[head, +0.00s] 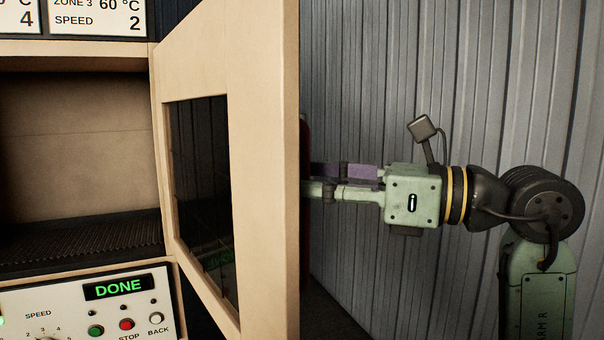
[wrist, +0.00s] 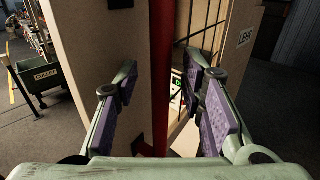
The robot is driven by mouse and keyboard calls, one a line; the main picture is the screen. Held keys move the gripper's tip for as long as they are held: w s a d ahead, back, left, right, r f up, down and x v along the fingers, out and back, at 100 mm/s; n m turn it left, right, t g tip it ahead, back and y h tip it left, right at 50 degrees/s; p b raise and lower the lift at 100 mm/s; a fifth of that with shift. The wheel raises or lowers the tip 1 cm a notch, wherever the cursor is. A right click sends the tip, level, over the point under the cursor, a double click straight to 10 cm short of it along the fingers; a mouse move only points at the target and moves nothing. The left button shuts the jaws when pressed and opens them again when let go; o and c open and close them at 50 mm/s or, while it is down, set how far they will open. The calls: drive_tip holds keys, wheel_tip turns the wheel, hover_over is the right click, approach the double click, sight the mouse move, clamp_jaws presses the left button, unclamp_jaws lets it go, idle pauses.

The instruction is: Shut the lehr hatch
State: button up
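The lehr hatch (head: 264,120) is a beige framed door with a dark window, and it stands wide open in the head view. Its beige panel (wrist: 95,45) also shows in the wrist view, left of a red upright handle bar (wrist: 162,60). My gripper (head: 312,180) reaches in from the right behind the hatch's outer edge, its fingertips partly hidden there. In the wrist view my gripper (wrist: 160,88) is open, with purple pads either side of the red bar. I cannot tell whether a pad touches it.
The lehr's opening (head: 80,150) is dark with a ribbed floor and looks empty. Its control panel (head: 85,305) reads DONE. A corrugated grey wall (head: 400,80) stands behind my arm. A dark cullet cart (wrist: 50,75) stands at left in the wrist view.

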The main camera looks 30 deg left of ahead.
drive_tip(key=shift+x, duration=1.1)
clamp_jaws()
